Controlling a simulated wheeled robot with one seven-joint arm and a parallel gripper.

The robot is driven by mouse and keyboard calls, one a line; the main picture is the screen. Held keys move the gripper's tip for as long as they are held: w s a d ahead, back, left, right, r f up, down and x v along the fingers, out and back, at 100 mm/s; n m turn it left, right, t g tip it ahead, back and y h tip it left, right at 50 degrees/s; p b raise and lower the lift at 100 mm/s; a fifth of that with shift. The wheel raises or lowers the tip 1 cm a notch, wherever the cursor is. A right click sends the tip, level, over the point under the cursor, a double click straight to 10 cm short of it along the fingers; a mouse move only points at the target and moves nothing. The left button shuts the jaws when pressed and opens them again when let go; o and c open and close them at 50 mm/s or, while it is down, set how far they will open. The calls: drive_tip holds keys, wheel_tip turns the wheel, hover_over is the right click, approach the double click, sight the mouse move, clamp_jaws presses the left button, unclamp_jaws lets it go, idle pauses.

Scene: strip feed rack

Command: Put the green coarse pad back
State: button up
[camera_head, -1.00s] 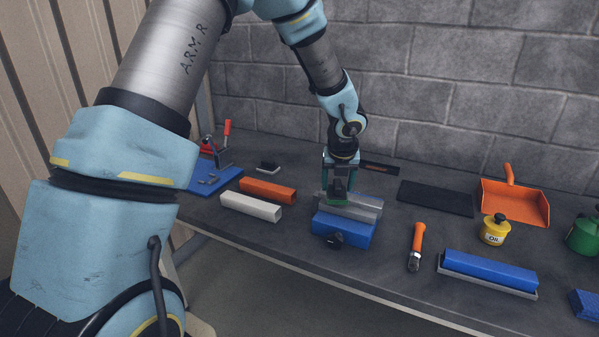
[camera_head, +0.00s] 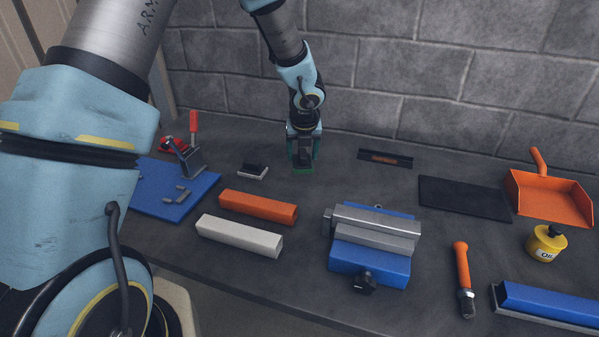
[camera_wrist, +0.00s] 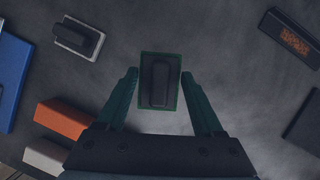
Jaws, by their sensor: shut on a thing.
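The green coarse pad (camera_wrist: 174,104) is a flat rectangle with a green edge and a dark handle on top, between my gripper's fingertips in the wrist view. I cannot tell whether the pad touches the bench. A similar pad with a pale edge (camera_head: 253,171) sits to the left, also in the wrist view (camera_wrist: 78,38).
A blue vise (camera_head: 370,262) stands to the front right. An orange bar (camera_head: 257,207) and a white bar (camera_head: 238,237) lie front left. A dark holder with orange marking (camera_head: 385,159) and a black mat (camera_head: 464,196) lie right. Bare bench surrounds the pad.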

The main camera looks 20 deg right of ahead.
sight(303, 158)
drive_tip(key=shift+f+b, duration=0.45)
drive_tip(key=shift+f, duration=2.65)
drive_tip(key=shift+f, duration=0.1)
drive_tip(key=o, duration=1.2)
drive_tip(key=shift+r, duration=0.25)
drive_tip(key=p+v, duration=0.1)
drive_tip(key=v, duration=1)
drive_tip(key=shift+s+r, duration=0.15)
drive_tip(key=shift+r, duration=0.2)
